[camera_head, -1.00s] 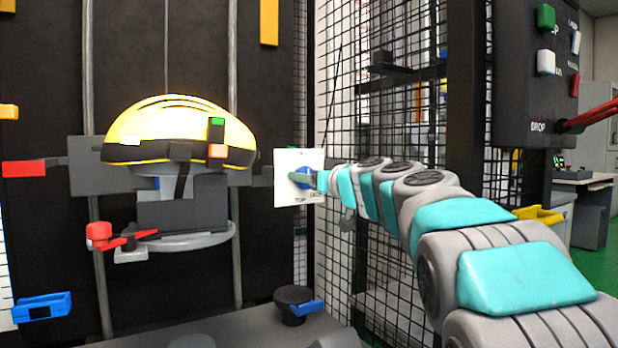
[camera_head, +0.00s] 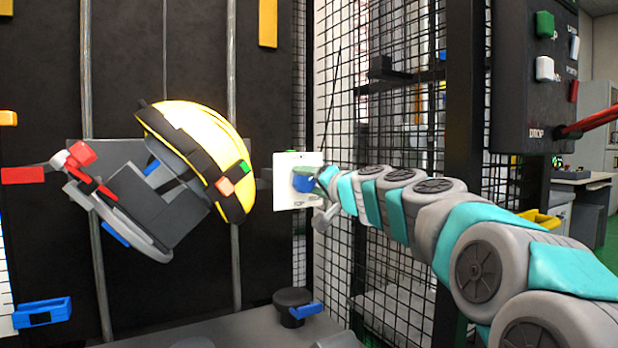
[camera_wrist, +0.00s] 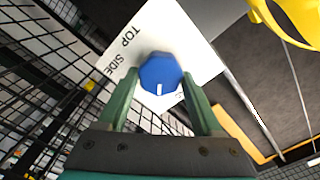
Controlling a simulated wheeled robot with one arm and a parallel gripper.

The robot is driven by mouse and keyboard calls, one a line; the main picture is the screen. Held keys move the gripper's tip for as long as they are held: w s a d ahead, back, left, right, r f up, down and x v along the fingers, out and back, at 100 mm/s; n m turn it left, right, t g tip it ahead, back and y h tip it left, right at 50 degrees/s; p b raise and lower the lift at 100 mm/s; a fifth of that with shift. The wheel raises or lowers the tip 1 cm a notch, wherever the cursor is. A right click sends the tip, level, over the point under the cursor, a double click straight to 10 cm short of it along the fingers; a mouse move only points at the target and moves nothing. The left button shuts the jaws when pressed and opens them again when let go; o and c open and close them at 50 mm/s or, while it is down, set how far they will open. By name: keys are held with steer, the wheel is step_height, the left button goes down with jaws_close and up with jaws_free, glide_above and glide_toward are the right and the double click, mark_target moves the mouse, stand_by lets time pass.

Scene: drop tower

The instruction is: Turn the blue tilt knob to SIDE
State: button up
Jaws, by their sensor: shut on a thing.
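The blue tilt knob (camera_head: 303,183) sits on a white plate (camera_head: 290,200) on the panel. In the wrist view the knob (camera_wrist: 160,70) has a white pointer line directed down the picture, toward my palm. The plate there (camera_wrist: 155,35) reads TOP and SIDE at its left; other lettering is partly hidden by the fingers. I cannot tell which label the line meets. My gripper (camera_wrist: 159,82) is shut on the knob, one green finger on each side. The yellow helmet (camera_head: 205,140) on its dark headform (camera_head: 150,195) is tilted far over, its crown toward the upper right.
A black knob with a blue lever (camera_head: 293,305) stands on the grey base below. A wire mesh guard (camera_head: 390,240) is behind my arm. A control box (camera_head: 535,80) with a red DROP lever hangs at the upper right.

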steer(key=m+p, duration=0.2)
steer(key=m, duration=0.2)
steer(key=shift+m, duration=0.3)
steer(key=m+p, duration=0.3)
steer(key=m, duration=0.1)
steer(key=shift+m, duration=0.3)
steer(key=m+p, duration=0.1)
steer(key=m, duration=0.1)
steer(key=m+p, duration=0.2)
steer(key=shift+f+m, duration=0.2)
steer(key=shift+m, duration=0.1)
steer(key=m+p, duration=0.1)
steer(key=m, duration=0.1)
steer(key=shift+a+f+m, duration=0.1)
steer(key=shift+m, duration=0.3)
steer(key=shift+f+m+p, duration=0.1)
steer(key=shift+m+p, duration=0.5)
steer(key=shift+m, duration=0.1)
steer(key=shift+f, duration=0.1)
steer(key=o, duration=1.4)
